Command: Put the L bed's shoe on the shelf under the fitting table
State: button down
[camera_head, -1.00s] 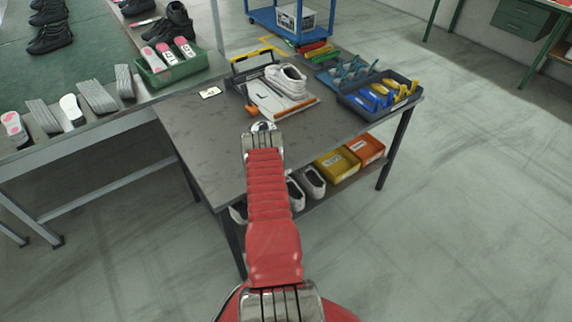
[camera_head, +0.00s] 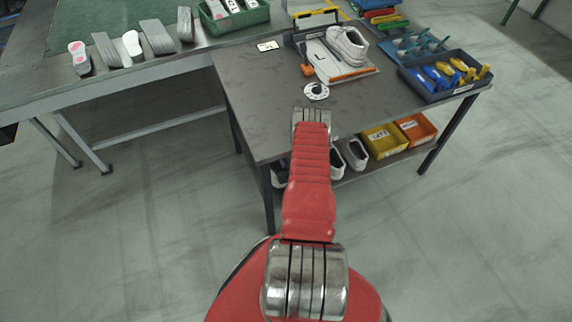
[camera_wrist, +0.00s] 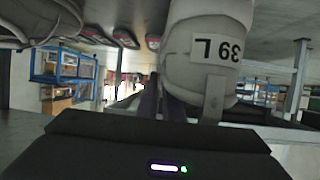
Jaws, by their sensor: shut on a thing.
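In the wrist view a white shoe with an upside-down "39 L" label (camera_wrist: 193,60) fills the upper middle, close to the camera. My gripper (camera_wrist: 165,103) shows its dark fingers against the shoe, shut on it; the exact grip is partly hidden. In the head view my gripper and the held shoe are hidden behind my red arm. The fitting table (camera_head: 250,88) is dark grey. On it a bed (camera_head: 348,72) bears another white shoe (camera_head: 346,45). The shelf (camera_head: 385,155) under the table holds white shoes (camera_head: 356,154), partly behind my arm.
Yellow (camera_head: 382,140) and orange (camera_head: 415,128) boxes fill the shelf's right part. A tool tray (camera_head: 440,80) lies at the tabletop's right, and a white disc (camera_head: 316,91) near its front. A bench (camera_head: 150,70) with insoles stands left. The floor in front is clear.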

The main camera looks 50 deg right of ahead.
jog(key=shift+f, duration=0.3)
jog(key=shift+f, duration=2.1)
jog(key=c, duration=1.9)
grip_release()
jog(key=shift+f, duration=0.1)
jog(key=v, duration=1.2)
